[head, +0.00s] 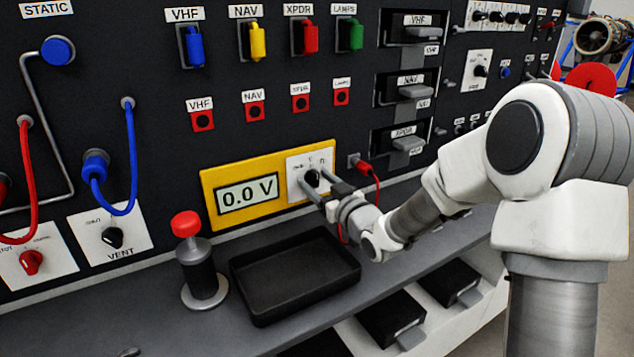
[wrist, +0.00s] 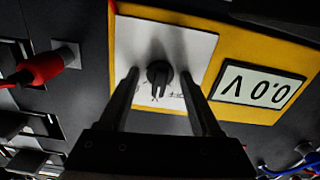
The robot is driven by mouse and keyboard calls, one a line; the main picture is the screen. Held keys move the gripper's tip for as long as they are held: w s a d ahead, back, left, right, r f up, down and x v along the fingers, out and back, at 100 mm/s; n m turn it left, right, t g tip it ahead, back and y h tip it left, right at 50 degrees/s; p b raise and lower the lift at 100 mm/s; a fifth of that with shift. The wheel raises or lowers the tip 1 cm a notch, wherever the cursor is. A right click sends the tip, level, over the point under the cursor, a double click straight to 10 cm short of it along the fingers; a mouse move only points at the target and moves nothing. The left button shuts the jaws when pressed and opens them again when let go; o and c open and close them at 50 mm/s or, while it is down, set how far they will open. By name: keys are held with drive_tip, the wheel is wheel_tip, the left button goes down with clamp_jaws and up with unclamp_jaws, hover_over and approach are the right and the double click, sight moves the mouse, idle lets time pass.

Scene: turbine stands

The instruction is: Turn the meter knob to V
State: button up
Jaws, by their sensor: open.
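The yellow meter (head: 209,187) is mounted on the dark panel, and its display (head: 248,194) reads 0.0 V. Its black knob (head: 312,178) sits on a white plate at the meter's right side. My gripper (head: 318,183) is at the knob, its two fingers pointing at the plate. In the wrist view, the knob (wrist: 159,75) lies between the open fingers (wrist: 160,76), with a gap on each side. The wrist view shows the meter upside down. The plate's small marks are too small or too covered to read surely, so I cannot tell which mark the knob points to.
A black tray (head: 296,310) and a red-topped post (head: 201,272) stand on the grey ledge below the meter. A red plug (head: 363,167) with a red cable is just right of the meter, close to my gripper. Coloured switches line the panel above.

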sight(317, 181)
drive_tip(key=shift+s, duration=0.1)
drive_tip(key=shift+b+v, duration=0.3)
drive_tip(key=shift+v, duration=2.15)
